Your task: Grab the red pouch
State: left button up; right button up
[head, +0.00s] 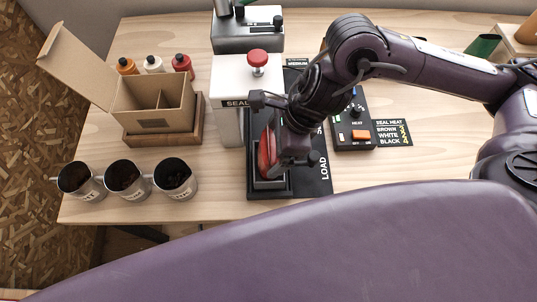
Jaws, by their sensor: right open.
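The red pouch (265,155) stands in the black holder of the sealing station, below the white block marked SEAL. My right gripper (272,133) reaches in from the right at the pouch, with one finger towards its far end and the other towards its near end. The jaws are open. The gripper hides part of the pouch, and I cannot tell whether a finger touches it. My left gripper is not in view.
The white sealer (233,75) with a red knob stands just behind the pouch. A cardboard box (150,105) and several bottles stand to the left. Metal cups (127,182) line the table's front left. A heat control box (352,138) sits to the right.

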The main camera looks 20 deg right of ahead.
jog(key=shift+x, duration=1.6)
jog(key=shift+a, duration=0.1)
jog(key=shift+r, duration=0.1)
jog(key=shift+c, duration=0.3)
jog(key=c, duration=0.7)
jog(key=shift+c, duration=0.2)
